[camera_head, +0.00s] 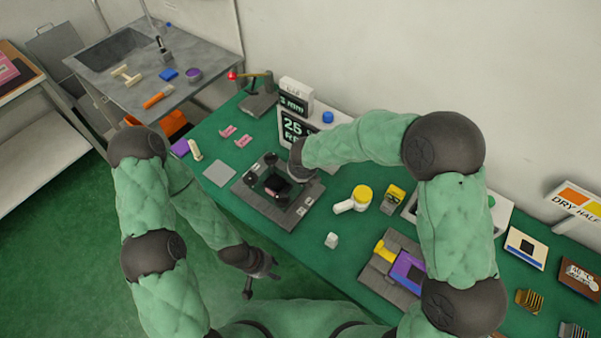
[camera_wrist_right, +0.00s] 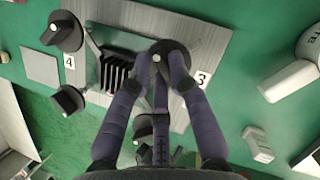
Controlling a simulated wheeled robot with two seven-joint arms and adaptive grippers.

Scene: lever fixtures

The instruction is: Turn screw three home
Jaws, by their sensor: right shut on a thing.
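A grey fixture plate (camera_head: 262,205) lies on the green bench in the head view, with black knob screws around a dark central block. In the right wrist view the plate (camera_wrist_right: 218,45) carries the labels 3 and 4. Screw three (camera_wrist_right: 176,50), a round black knob with a white dot, sits beside label 3. My right gripper (camera_wrist_right: 160,82) has its fingers around this knob, partly hiding it; in the head view its fingertips are hidden. Other black knobs show at the upper left (camera_wrist_right: 66,32), left (camera_wrist_right: 68,100) and below. My left gripper (camera_head: 262,284) is open and empty off the bench's front edge.
A grey square (camera_head: 219,173) lies left. A purple-and-yellow fixture (camera_head: 405,270) is farther right.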

